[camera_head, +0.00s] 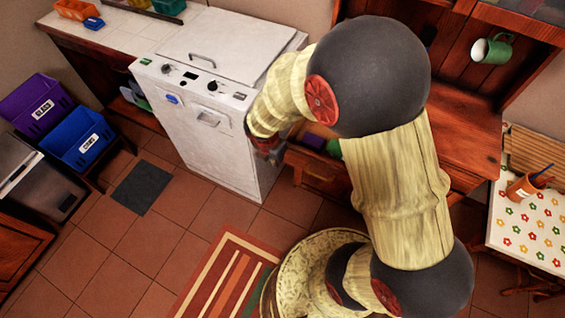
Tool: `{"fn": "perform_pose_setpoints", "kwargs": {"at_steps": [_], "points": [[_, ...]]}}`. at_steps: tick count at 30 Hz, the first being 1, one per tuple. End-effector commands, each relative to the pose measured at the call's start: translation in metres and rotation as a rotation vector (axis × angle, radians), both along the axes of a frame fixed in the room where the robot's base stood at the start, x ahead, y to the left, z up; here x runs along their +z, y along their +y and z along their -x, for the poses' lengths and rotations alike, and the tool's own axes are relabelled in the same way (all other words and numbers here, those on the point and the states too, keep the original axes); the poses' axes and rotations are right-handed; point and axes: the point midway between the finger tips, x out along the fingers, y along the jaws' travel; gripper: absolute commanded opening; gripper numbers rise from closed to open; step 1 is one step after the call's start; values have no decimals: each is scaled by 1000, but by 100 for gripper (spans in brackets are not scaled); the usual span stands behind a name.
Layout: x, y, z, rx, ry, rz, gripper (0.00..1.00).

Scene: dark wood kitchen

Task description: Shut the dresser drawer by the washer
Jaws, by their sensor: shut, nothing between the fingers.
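The wooden dresser (465,128) stands right of the white washer (205,145). Its drawer (318,176) beside the washer is pulled out, and a purple thing (313,141) and a green thing (333,148) show inside it. My arm covers the drawer's right part and much of the dresser. My gripper (268,150) is shut and empty. It appears in front of the washer's right side, just left of the drawer; whether it touches either cannot be told. Its fingertips are small and dark here.
A striped rug (225,275) lies on the tiled floor, with a dark mat (142,188) left of it. Purple (38,105) and blue (80,140) bins stand at the left. A flowered table (530,220) stands at the right.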

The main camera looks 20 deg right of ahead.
Motion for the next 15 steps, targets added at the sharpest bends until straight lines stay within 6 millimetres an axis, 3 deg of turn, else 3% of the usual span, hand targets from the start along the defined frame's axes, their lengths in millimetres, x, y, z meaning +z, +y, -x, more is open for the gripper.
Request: {"fn": "perform_pose_setpoints", "kwargs": {"at_steps": [8,15], "points": [[-10,-1,-2,107,16,13,0],[-51,-9,-8,103,17,12,0]]}}
